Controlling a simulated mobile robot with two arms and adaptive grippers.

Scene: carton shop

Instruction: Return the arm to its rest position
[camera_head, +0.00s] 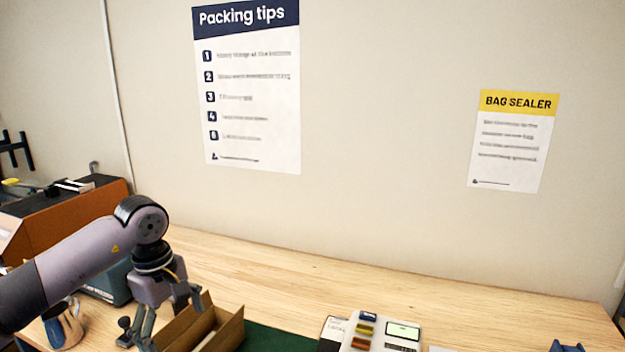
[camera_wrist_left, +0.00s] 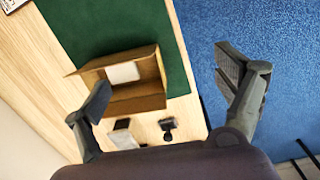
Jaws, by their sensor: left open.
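My left gripper (camera_head: 166,318) comes in from the left in the head view and points down over the bench, next to an open cardboard carton (camera_head: 232,334). Its two fingers are spread with nothing between them. In the left wrist view the open fingers (camera_wrist_left: 163,80) frame the carton (camera_wrist_left: 138,104), which lies beyond them, apart from the left finger as far as I can tell. A white flat item (camera_wrist_left: 123,72) lies in the carton. My right gripper is not in view.
The carton sits at the edge of a green mat (camera_wrist_left: 95,25) on the wooden bench (camera_head: 300,278). A device with a small display (camera_head: 403,331) stands at the front. A blue-grey box (camera_head: 108,284) and a mug-like object (camera_head: 64,326) are near my arm. Blue floor (camera_wrist_left: 290,70) lies beyond the bench edge.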

